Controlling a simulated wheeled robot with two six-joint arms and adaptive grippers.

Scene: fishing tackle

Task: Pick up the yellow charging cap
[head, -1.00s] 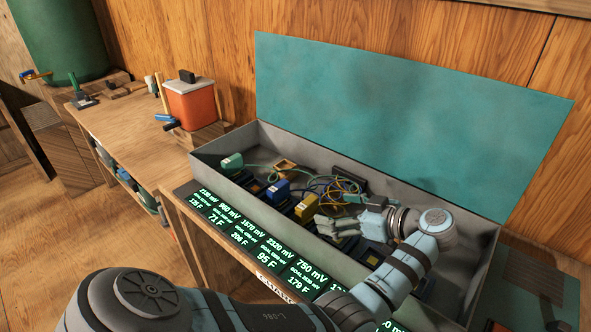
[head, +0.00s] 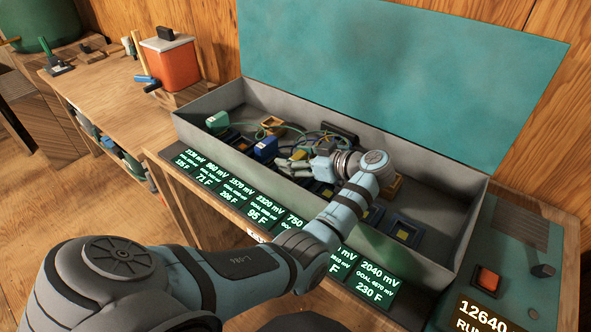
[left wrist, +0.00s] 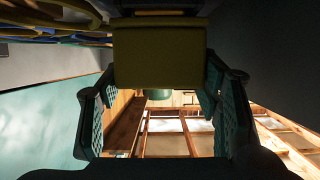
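The yellow charging cap (left wrist: 158,55) shows in the left wrist view as a dark yellow block at the upper middle, with a fingertip close by each of its sides. Whether the fingers press on it is unclear. My left gripper (head: 297,162) reaches into the long grey tray from the right, fingers pointing left, just right of a blue cap (head: 265,148). In the head view the gripper covers the place of the yellow cap. The gripper also shows in the left wrist view (left wrist: 160,82), fingers well apart. My right gripper is not in view.
The grey tray (head: 450,215) has a raised teal lid (head: 400,75) behind. A green cap (head: 217,121) and looped cables (head: 315,140) lie inside. Lit readouts (head: 377,283) line the front. A red button (head: 487,281) is at the right.

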